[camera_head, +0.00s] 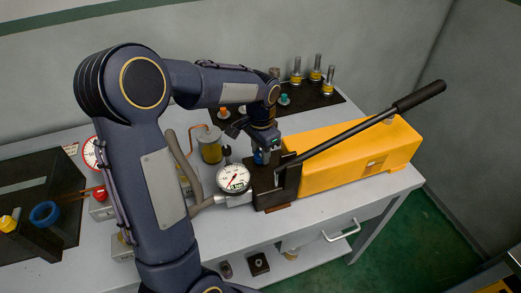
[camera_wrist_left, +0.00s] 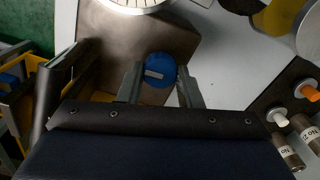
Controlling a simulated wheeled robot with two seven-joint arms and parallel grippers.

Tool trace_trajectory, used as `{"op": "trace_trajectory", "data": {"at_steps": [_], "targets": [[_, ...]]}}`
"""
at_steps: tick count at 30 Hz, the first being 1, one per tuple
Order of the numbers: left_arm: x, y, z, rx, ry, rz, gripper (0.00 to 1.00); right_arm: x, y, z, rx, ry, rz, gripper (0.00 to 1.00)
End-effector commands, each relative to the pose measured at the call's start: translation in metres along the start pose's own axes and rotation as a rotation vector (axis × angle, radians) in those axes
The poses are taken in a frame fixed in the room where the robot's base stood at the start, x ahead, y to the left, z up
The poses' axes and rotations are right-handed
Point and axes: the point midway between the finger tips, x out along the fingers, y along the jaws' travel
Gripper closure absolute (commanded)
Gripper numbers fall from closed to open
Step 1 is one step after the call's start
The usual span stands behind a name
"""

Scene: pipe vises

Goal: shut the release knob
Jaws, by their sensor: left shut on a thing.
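The release knob is a round blue knob (camera_wrist_left: 158,66) with a pale bar across its face, seen in the left wrist view on top of the dark block of the pump. In the head view a bit of its blue (camera_head: 261,157) shows under my left gripper (camera_head: 265,148), which points down onto the block (camera_head: 275,190). My left gripper's two grey fingers stand on opposite sides of the knob and are shut on it. The yellow pump (camera_head: 350,165) has a long black lever (camera_head: 360,125) slanting up to the right. My right gripper is not in view.
A white pressure gauge (camera_head: 233,178) stands just left of the block, with a hose running from it. A brass and grey cylinder (camera_head: 210,148) is behind it. Several fittings stand on a dark mat (camera_head: 315,98) at the back. A dark tray (camera_head: 50,165) is far left.

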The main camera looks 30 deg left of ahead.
Motion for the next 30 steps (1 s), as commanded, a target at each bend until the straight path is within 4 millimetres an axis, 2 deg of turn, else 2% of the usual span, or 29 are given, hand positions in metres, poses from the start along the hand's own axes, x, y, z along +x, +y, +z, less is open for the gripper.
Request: {"op": "trace_trajectory", "data": {"at_steps": [9, 23, 24, 28, 30], "targets": [[-0.0007, 0.0, -0.0007, 0.087, 0.003, -0.001, 0.91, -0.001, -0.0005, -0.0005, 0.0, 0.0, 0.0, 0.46], [-0.0008, -0.0001, -0.0007, 0.097, 0.003, -0.001, 0.91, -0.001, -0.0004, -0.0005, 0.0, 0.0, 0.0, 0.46], [-0.0008, -0.0001, -0.0007, 0.096, 0.003, -0.001, 0.63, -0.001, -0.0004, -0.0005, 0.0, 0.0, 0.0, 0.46], [-0.0006, 0.0, -0.0005, 0.096, 0.002, -0.001, 0.46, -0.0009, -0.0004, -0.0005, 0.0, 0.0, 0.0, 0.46], [-0.0005, 0.0, -0.0005, 0.095, 0.002, -0.001, 0.46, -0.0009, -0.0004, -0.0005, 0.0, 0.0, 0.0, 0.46]]}}
